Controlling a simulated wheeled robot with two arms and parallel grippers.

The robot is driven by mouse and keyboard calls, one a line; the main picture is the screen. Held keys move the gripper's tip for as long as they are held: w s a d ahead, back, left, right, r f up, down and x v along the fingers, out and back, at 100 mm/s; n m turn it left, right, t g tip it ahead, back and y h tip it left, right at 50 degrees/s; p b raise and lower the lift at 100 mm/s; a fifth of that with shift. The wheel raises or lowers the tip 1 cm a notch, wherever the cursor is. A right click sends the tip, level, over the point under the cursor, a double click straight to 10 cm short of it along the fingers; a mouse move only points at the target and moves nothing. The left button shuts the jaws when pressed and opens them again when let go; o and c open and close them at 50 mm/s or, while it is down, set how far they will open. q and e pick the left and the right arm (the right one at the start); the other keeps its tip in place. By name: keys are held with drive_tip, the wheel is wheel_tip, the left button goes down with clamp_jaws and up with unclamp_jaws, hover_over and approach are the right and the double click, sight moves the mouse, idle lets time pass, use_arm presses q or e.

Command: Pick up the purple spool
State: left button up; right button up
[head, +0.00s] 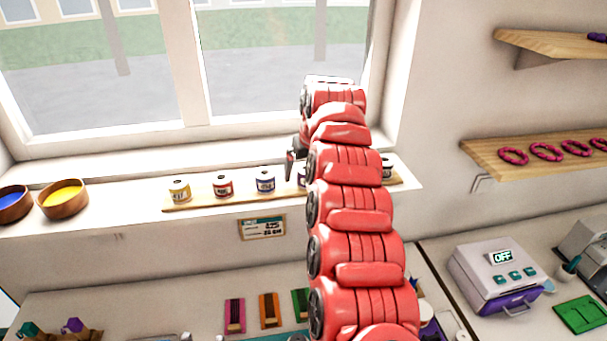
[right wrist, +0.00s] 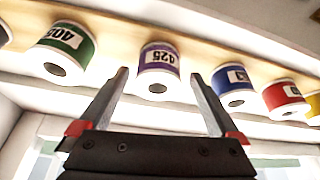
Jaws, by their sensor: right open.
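The purple spool (right wrist: 157,89), with a white label reading 425, stands on the wooden strip (right wrist: 112,38) on the window sill, seen upside down in the right wrist view. In the head view only a sliver of it (head: 301,178) shows beside my right arm. My right gripper (right wrist: 158,76) is open, with one fingertip on each side of the purple spool and visible gaps to it; nothing is held. In the head view, one dark finger of the right gripper (head: 290,165) shows, and the rest is hidden behind the arm. My left gripper is not in view.
In the right wrist view, a green spool (right wrist: 78,67) and a blue spool (right wrist: 233,98) flank it. A red spool (head: 223,185) and a yellow spool (head: 179,190) stand farther left in the row. Two bead bowls (head: 62,211) are at the sill's left. The window is behind.

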drive_tip(key=shift+s+d+r, duration=0.1)
drive_tip(key=shift+s+d, duration=0.05)
drive_tip(key=shift+d, duration=0.05)
drive_tip(key=shift+c, duration=0.3)
drive_tip(key=shift+d, duration=0.1)
drive_tip(key=shift+c, duration=1.3)
drive_tip(key=c, duration=1.2)
drive_tip(key=shift+o, duration=0.2)
drive_tip(key=shift+r, duration=0.1)
